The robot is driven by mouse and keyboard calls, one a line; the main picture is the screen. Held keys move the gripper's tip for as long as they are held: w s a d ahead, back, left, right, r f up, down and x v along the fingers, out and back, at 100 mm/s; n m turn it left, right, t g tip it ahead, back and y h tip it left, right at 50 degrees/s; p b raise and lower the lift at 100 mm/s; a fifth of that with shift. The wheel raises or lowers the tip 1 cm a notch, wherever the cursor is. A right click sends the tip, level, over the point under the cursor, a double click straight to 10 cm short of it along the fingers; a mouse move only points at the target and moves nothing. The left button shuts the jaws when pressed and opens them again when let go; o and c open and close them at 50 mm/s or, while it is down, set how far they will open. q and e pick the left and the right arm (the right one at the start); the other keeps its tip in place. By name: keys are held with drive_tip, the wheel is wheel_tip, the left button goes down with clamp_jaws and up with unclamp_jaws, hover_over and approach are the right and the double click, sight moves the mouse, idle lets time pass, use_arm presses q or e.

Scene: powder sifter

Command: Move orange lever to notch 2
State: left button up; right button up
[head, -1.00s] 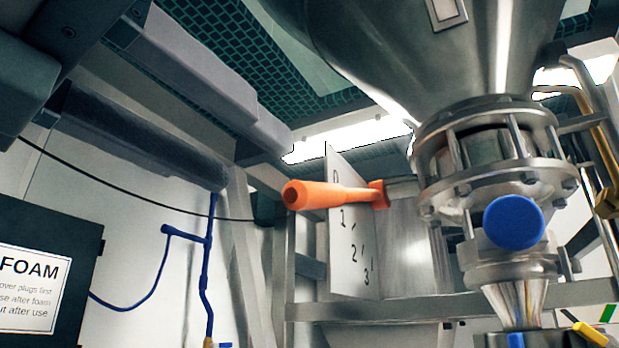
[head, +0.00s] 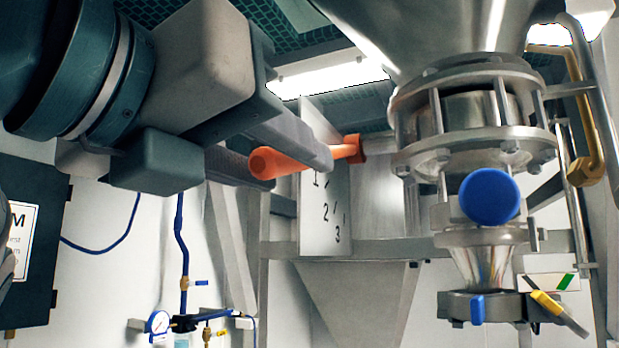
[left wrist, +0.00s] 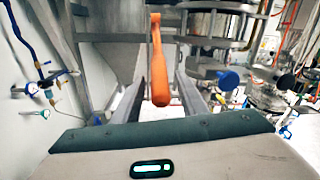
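The orange lever (head: 275,163) sticks out toward me past a pale plate (head: 312,235) marked with numbers. It sits just above the 1; the 2 and 3 are lower down, and the top of the plate is partly hidden. My left gripper (head: 288,164) is at the lever. Its near finger crosses in front of the handle, and the far finger shows behind. In the left wrist view the lever (left wrist: 160,80) hangs between the two spread fingers, with gaps visible on both sides. My right gripper is not in view.
A steel hopper with a flanged valve (head: 465,120) and a blue round knob (head: 489,197) stands right of the lever. A dark box (head: 30,240) is at the left. Blue hoses and a gauge (head: 158,322) are on the wall below.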

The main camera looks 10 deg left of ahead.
use_arm(q)
drive_tip(key=shift+c, duration=0.4)
clamp_jaws()
drive_tip(key=shift+w+f+b, duration=0.15)
drive_tip(key=shift+f+b, duration=0.35)
drive_tip(key=shift+b, duration=0.15)
drive_tip(key=f+t+b, duration=0.1)
drive_tip(key=b, duration=0.1)
drive_tip(key=w+f+b, duration=0.1)
drive_tip(key=f+b, duration=0.1)
drive_tip(key=w+d+f+t+h+b, duration=0.1)
drive_tip(key=b, duration=0.2)
drive_tip(key=shift+w+f+t, duration=0.25)
drive_tip(key=shift+f+t, duration=0.05)
drive_tip(key=shift+o, duration=0.4)
unclamp_jaws()
